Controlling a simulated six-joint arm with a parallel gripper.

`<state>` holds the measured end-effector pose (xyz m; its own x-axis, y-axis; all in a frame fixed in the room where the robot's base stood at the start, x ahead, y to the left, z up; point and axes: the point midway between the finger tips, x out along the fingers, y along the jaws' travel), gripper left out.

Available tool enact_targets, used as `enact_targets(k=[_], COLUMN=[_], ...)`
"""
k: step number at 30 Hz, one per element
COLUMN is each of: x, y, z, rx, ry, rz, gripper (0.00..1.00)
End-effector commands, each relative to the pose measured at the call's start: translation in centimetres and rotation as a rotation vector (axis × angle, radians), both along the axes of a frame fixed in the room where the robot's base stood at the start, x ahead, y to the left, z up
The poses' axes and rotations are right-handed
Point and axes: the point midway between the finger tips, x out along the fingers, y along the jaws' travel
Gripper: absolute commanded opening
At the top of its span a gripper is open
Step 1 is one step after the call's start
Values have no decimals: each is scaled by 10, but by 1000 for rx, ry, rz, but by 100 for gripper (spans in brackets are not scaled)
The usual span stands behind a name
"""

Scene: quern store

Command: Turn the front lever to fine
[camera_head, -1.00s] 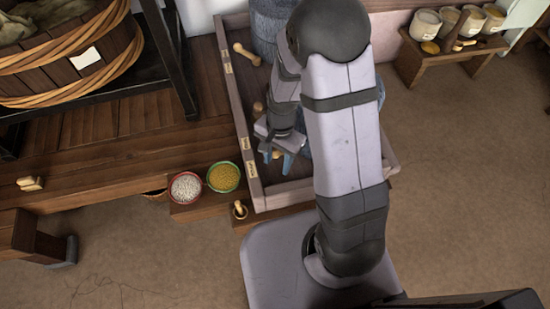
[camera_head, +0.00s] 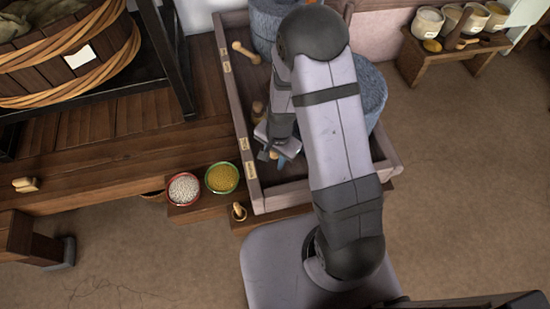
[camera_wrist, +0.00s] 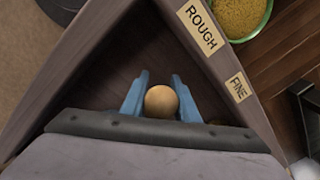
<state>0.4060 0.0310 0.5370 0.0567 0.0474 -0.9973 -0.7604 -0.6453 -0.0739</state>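My gripper (camera_wrist: 160,92) has blue fingers on both sides of a round, pale wooden knob (camera_wrist: 161,101). Both fingers appear to touch the knob, with no clear gap. It looks like the top of the front lever; its shaft is hidden. The labels ROUGH (camera_wrist: 201,28) and FINE (camera_wrist: 239,87) are on the tray's left edge beside it. In the head view my gripper (camera_head: 272,155) is low inside the wooden tray (camera_head: 247,171), near its front left corner. The FINE label (camera_head: 244,143) lies farther back than the ROUGH label (camera_head: 251,168).
A second wooden lever (camera_head: 245,52) lies at the back left of the tray. A grey stone quern (camera_head: 371,92) stands partly behind my arm, another (camera_head: 270,20) at the back. A bowl of yellow grain (camera_head: 222,178) and one of white grain (camera_head: 184,189) sit left of the tray.

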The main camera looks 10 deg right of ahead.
Motion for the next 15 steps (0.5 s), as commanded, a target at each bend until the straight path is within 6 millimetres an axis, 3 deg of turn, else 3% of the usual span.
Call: enact_targets(k=[1,3,15], x=[0,0,1], y=[0,0,2], z=[0,0,3], rx=[0,0,0], ry=[0,1,3], rz=[1,1,-45], gripper=[11,0,0])
